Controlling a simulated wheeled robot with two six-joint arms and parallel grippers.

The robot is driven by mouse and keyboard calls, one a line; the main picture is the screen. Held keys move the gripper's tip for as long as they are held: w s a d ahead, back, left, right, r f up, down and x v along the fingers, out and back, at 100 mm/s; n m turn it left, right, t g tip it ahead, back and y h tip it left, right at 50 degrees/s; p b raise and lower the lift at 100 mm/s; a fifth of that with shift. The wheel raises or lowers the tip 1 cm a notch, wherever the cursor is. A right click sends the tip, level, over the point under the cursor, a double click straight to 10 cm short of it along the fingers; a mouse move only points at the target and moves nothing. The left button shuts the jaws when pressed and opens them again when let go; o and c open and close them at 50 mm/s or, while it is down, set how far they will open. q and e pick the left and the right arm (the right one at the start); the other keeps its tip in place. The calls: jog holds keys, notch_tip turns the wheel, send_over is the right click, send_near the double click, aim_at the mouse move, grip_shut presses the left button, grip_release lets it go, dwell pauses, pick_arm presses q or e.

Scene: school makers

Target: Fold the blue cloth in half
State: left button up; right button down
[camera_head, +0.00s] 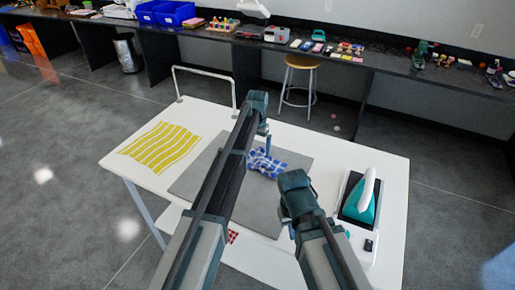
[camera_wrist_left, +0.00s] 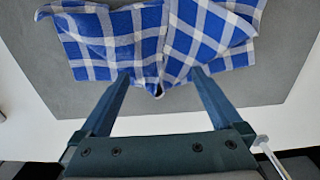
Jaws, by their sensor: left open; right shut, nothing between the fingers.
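The blue-and-white checked cloth (camera_head: 272,168) lies bunched and uneven on a grey mat (camera_head: 250,207) on the white table. In the left wrist view the cloth (camera_wrist_left: 160,40) fills the top, with creased, overlapping parts. My left gripper (camera_head: 267,152) points down at the cloth in the head view. In the left wrist view its two fingers (camera_wrist_left: 161,76) are wide apart at the cloth's near edge; I cannot tell whether they touch it. My right gripper (camera_head: 292,231) is shut and empty, low over the mat's right side, mostly hidden by its own wrist.
A yellow striped cloth (camera_head: 161,146) lies at the table's left. A red checked cloth (camera_head: 232,236) shows partly behind my left arm. A teal-and-white iron (camera_head: 361,200) stands at the right. A white rail (camera_head: 204,71) rises at the back edge.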

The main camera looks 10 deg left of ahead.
pick_arm(q)
jog(key=shift+w+d, duration=0.2)
jog(key=shift+w, duration=0.45)
notch_tip(320, 180, up, 9)
jog(key=p, duration=0.9)
pick_arm(e)
notch_tip(320, 180, up, 9)
pick_arm(q)
jog(key=shift+s, duration=0.1)
jog(key=s+d+y, duration=0.1)
jog(key=s+d, duration=0.1)
jog(key=s, duration=3.5)
jog(key=shift+s+f+b, duration=0.2)
jog(key=shift+f+b, duration=0.15)
jog(key=shift+b, duration=0.05)
pick_arm(e)
jog(key=shift+f, duration=0.4)
